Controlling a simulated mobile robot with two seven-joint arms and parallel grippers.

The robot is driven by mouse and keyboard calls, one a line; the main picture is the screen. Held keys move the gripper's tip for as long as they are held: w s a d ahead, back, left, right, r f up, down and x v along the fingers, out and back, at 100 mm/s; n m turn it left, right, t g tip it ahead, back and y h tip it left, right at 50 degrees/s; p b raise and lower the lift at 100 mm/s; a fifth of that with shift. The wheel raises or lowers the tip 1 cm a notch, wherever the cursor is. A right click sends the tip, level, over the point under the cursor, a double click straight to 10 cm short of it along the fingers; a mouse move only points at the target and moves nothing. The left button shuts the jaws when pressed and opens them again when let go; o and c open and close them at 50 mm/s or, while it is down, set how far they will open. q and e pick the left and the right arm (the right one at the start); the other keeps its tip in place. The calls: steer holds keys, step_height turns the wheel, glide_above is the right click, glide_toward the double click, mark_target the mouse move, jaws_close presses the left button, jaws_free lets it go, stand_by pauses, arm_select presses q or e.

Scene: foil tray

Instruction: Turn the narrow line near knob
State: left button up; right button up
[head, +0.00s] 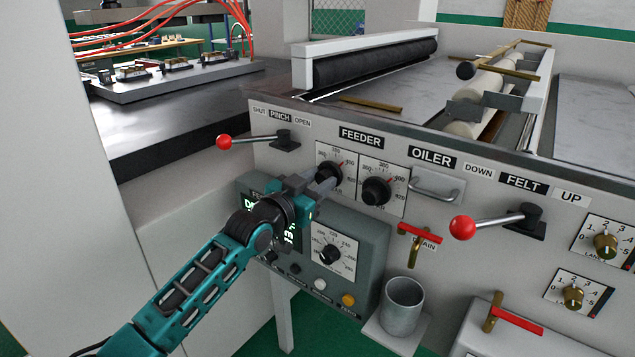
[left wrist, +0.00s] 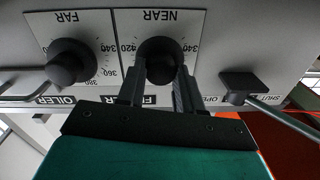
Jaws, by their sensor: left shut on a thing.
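The near knob (left wrist: 160,62) is a black round knob on a white dial plate marked NEAR, seen upside down in the left wrist view. In the head view it is the left of two black knobs (head: 329,169) under the FEEDER label. My left gripper (head: 319,182) reaches it from the lower left. Its two fingers (left wrist: 158,76) lie on either side of the knob and are shut on it. The fingers hide part of the knob and its dial. My right gripper is not in view.
The far knob (head: 376,190) sits close on the right. A grey control box (head: 350,230) with a display and another dial juts out below. A red-balled lever (head: 224,142) is at upper left. A metal handle (head: 436,188) and a red tap (head: 419,234) are on the right.

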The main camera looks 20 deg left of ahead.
arm_select(q)
steer(key=shift+c, duration=0.8)
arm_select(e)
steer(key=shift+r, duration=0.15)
